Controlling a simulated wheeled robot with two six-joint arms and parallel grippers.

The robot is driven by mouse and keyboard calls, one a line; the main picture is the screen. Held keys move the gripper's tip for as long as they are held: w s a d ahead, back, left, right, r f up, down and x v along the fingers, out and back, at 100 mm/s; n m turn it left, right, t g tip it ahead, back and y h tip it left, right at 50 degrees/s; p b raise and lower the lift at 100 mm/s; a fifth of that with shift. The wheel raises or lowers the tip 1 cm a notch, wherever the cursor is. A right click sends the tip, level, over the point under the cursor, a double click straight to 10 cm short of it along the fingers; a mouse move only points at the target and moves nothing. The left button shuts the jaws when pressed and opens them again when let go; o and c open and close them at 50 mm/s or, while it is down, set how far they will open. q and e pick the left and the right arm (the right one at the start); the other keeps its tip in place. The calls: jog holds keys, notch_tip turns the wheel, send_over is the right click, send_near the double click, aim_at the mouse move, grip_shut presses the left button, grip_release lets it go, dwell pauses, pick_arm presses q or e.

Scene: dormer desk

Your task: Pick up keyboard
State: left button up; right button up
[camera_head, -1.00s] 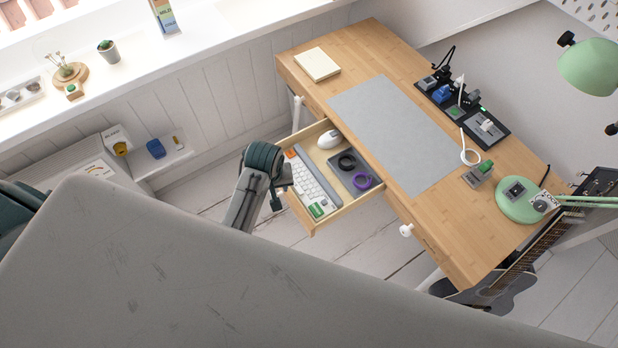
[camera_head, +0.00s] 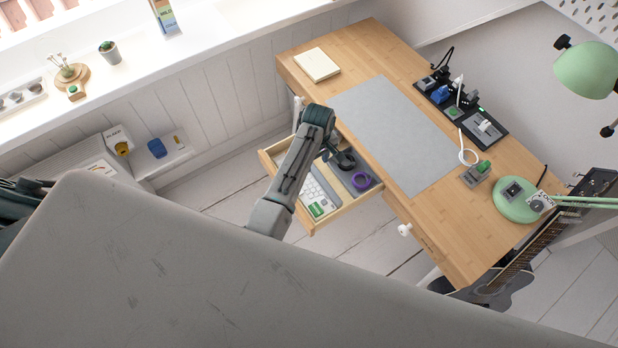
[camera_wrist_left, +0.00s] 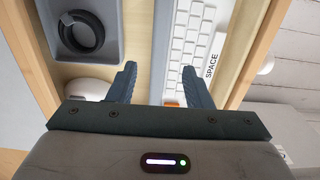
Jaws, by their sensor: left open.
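The white and grey keyboard (camera_head: 318,193) lies in the open desk drawer, along its left side. My left arm hides much of it in the head view. In the left wrist view its white keys (camera_wrist_left: 190,45) and a key marked SPACE show below the gripper. My left gripper (camera_head: 343,160) is open above the drawer. In the left wrist view its left fingertip is over the drawer floor beside the keyboard, and its right fingertip overlaps the keys. Nothing is between the fingers (camera_wrist_left: 158,68). My right gripper is not in view.
A white mouse (camera_wrist_left: 88,88) is partly hidden. The wooden drawer wall (camera_head: 350,210) surrounds them. The desk mat (camera_head: 395,130) is clear.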

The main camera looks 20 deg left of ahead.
aim_at(317, 172)
pick_arm(q)
jog(key=shift+d+f+p, duration=0.15)
jog(key=shift+f+p, duration=0.5)
jog(key=shift+f, duration=1.85)
jog(key=shift+f, duration=0.1)
grip_shut()
